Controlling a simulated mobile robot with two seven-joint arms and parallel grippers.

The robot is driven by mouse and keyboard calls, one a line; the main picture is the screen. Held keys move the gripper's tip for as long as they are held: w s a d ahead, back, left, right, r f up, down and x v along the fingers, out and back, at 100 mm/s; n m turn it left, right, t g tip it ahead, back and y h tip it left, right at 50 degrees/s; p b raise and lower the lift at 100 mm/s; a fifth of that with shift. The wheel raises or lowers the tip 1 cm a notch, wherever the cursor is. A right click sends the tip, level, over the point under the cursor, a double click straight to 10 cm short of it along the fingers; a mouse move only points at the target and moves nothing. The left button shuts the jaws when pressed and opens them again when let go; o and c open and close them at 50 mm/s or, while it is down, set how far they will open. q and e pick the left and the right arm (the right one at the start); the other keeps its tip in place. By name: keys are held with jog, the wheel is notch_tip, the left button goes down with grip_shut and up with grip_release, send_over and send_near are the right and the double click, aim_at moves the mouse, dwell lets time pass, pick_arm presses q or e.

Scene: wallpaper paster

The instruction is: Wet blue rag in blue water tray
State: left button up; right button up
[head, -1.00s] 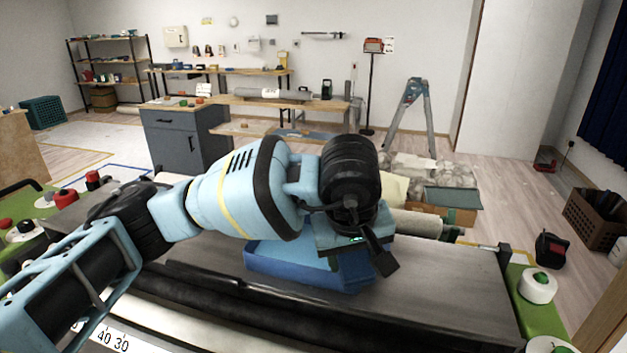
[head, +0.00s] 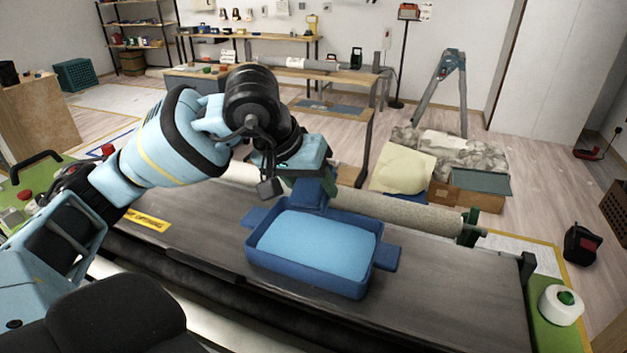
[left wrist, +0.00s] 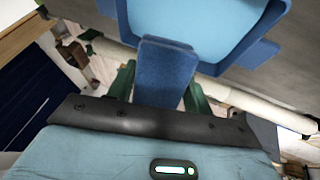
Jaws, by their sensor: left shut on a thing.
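The blue water tray (head: 305,280) stands on the grey machine top in the head view, with light blue water (head: 318,243) inside and a handle at each end. My left gripper (head: 301,186) is shut on the blue rag (head: 312,197), a dark blue folded piece hanging at the tray's far rim. In the left wrist view the rag (left wrist: 165,72) sits between the green fingers (left wrist: 160,90), and its end overlaps the rim of the tray (left wrist: 205,60). Whether the rag touches the rim cannot be told. My right gripper is not in view.
A long pale roll (head: 415,213) lies behind the tray along the machine's back edge. A green side plate with a white spool (head: 561,306) is at the right. The grey top (head: 450,285) right of the tray is clear.

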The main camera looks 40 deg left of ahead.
pick_arm(q)
jog(key=shift+f, duration=0.15)
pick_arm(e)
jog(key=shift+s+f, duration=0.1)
